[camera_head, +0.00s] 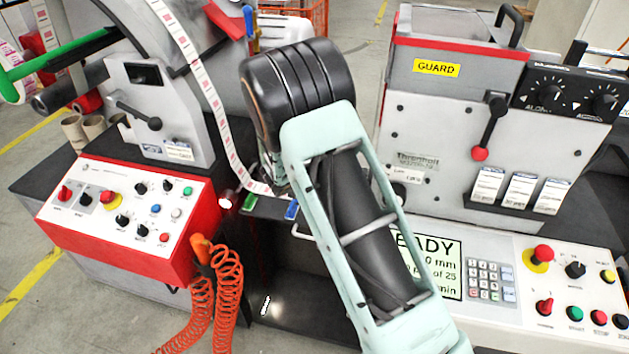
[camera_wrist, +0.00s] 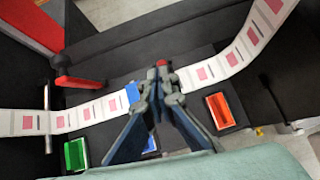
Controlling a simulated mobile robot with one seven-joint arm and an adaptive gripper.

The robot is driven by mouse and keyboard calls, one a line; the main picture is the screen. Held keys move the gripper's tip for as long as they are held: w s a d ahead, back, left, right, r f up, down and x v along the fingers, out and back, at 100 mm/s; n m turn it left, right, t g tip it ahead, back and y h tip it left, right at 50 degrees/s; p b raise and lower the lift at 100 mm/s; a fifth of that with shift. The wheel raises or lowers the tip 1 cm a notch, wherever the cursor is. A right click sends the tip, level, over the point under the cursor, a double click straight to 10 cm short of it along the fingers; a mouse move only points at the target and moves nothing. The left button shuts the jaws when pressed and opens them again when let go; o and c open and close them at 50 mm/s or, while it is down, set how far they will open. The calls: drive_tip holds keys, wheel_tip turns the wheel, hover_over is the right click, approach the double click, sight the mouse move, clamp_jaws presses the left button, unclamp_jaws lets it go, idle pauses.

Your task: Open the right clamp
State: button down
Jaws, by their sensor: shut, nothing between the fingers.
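My gripper (camera_wrist: 160,85) shows in the wrist view, shut and empty, its fingertips over the dark splice plate beside the label web (camera_wrist: 87,113). A small red tip (camera_wrist: 162,63) shows just beyond the fingertips; it may be a clamp's knob, but the fingers cover what is under it. A metal bar (camera_wrist: 47,118) crosses the web at the left. I cannot clearly make out the right clamp or tell its position. In the head view my arm hides most of the gripper and the plate.
In the wrist view a green tray (camera_wrist: 76,154) and an orange tray (camera_wrist: 220,110) lie near the plate, with a red bar (camera_wrist: 90,82) at upper left. In the head view, a red control box (camera_head: 120,215) with coiled orange hose (camera_head: 228,285) stands left and the guard housing (camera_head: 450,70) right.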

drive_tip(key=shift+w+d+r+p, duration=0.2)
drive_tip(key=shift+w+r+p, duration=0.3)
drive_tip(key=shift+p, duration=0.2)
drive_tip(key=shift+w+d+r+p, duration=0.2)
drive_tip(key=shift+w+r+p, duration=0.1)
drive_tip(key=shift+w+p, duration=0.25)
drive_tip(key=shift+w+d+r+p, duration=0.2)
drive_tip(key=shift+w+p, duration=0.05)
drive_tip(key=shift+w, duration=0.45)
drive_tip(key=shift+w+d+r+p, duration=0.2)
drive_tip(key=shift+w+d+r, duration=0.05)
drive_tip(key=shift+w, duration=0.5)
drive_tip(key=shift+w+d+r+p, duration=0.2)
drive_tip(key=shift+w+p, duration=0.05)
drive_tip(key=shift+w, duration=0.45)
